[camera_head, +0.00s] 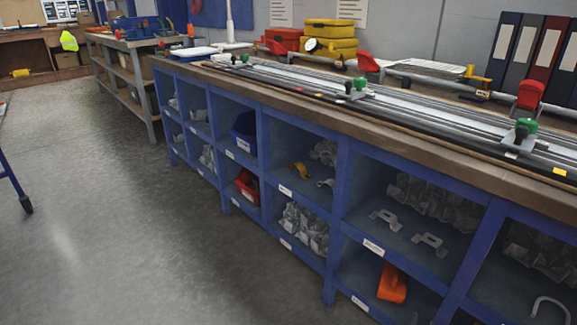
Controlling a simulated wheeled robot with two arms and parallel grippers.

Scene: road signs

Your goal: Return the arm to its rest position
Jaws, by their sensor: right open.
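Neither of my grippers nor my arms can be made out in the head view. A long workbench (285,108) with a wooden top and blue shelf frame runs from the upper left to the lower right. A metal rail (420,108) with several green-knobbed clamps lies along its top. One clamp (521,135) is near the right edge of the view.
Yellow cases (329,40) and binders (540,55) stand at the bench's back. An orange part (392,284) and bagged hardware fill the cubbies. A wheeled cart leg (14,180) is at the left edge. The grey floor (100,220) is clear.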

